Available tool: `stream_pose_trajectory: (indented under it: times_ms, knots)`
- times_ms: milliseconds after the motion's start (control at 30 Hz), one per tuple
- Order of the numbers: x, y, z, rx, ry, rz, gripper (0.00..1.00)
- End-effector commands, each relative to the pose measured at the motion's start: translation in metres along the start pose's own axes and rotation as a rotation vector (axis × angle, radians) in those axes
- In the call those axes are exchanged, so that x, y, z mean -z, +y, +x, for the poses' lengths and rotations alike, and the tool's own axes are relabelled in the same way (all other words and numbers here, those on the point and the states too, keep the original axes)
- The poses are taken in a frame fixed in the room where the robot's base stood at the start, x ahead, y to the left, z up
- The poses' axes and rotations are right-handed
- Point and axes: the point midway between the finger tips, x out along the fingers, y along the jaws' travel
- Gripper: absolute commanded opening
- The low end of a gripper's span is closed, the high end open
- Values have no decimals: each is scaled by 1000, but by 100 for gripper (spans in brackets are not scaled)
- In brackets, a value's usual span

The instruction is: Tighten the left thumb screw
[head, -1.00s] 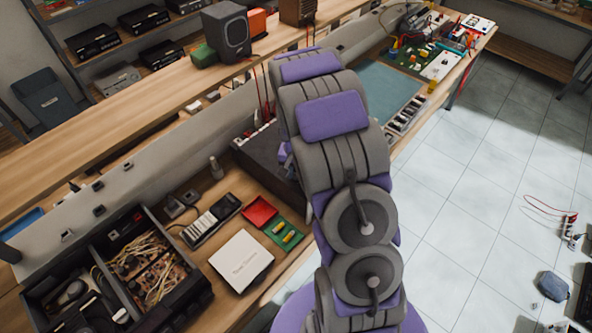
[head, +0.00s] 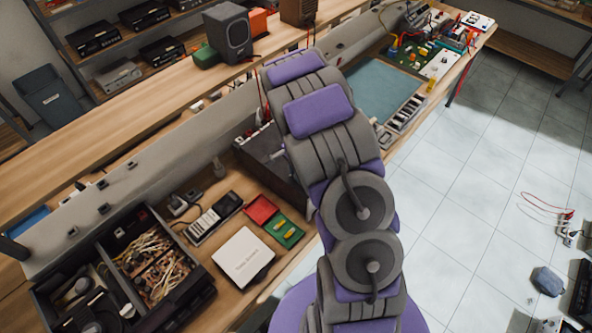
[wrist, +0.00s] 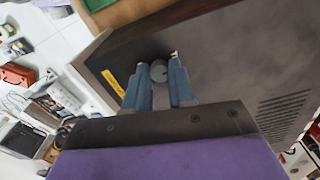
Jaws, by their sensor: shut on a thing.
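A thumb screw (wrist: 158,71), a small round grey knob, shows in the wrist view between the fingertips of my gripper (wrist: 159,80). The two blue-grey fingers are shut on its sides. The screw is at the edge of a dark grey casing (wrist: 225,70) with a vent grille and a yellow label. In the head view the same dark casing (head: 262,150) stands on the workbench, partly hidden behind my arm. My gripper and the screw are hidden in the head view. The screw's thread and seating cannot be seen.
The workbench (head: 225,268) also holds a black parts box (head: 125,270), a white box (head: 243,258), a multimeter (head: 213,217) and red and green trays (head: 262,209). A speaker (head: 228,32) stands on the raised shelf. Tiled floor at right is mostly open, with some cables and tools.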

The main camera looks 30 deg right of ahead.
Motion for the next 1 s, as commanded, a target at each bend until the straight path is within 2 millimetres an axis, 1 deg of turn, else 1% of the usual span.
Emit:
stream_pose_trajectory:
  times_ms: [200,567,600,833,1000]
  knots:
    - [2,-1,-1,5,4,29,0]
    - [2,-1,-1,5,3,31,0]
    - [2,-1,-1,5,3,31,26]
    - [0,0,-1,2,2,31,48]
    - [0,1,-1,1,2,31,50]
